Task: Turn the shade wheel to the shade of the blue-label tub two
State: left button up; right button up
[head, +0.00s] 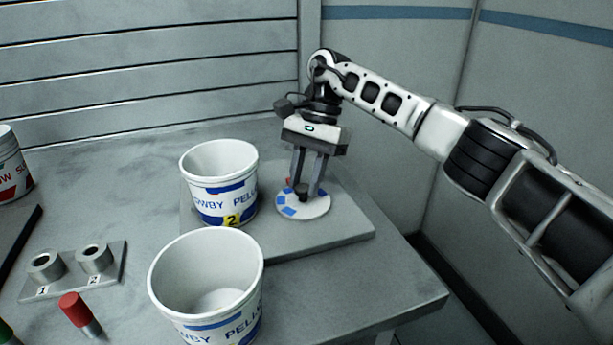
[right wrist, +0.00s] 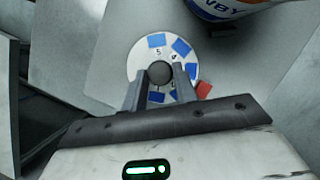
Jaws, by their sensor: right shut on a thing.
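The shade wheel (head: 319,207) is a white disc with blue patches and a dark centre knob. It lies on a grey plate, and in the right wrist view the wheel (right wrist: 138,63) shows small numbers beside its patches. My right gripper (head: 304,188) points down and is shut on the knob (right wrist: 159,72). Its fingers hide part of the wheel. A red marker (right wrist: 203,90) sits at the wheel's edge. Tub two (head: 208,196), white with a blue label and a yellow "2", stands left of the wheel. My left gripper is not in view.
Another blue-label tub (head: 205,280) stands in front, its number cut off. A plate with two numbered sockets (head: 108,273), a red-capped cylinder (head: 75,309) and a red-label tub (head: 12,178) are at left. The table's right edge is close to the wheel.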

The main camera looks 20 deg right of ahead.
jog(key=n, duration=0.2)
jog(key=n+g+h, duration=0.1)
jog(key=n, duration=0.1)
jog(key=shift+w+a+r+p, duration=0.15)
jog(key=shift+p, duration=0.2)
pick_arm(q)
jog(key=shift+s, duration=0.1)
pick_arm(e)
jog(key=shift+n+h, duration=0.3)
jog(key=shift+n, duration=0.2)
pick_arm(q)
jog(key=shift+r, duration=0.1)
pick_arm(e)
jog(key=o, duration=1)
jog(key=shift+c, duration=0.2)
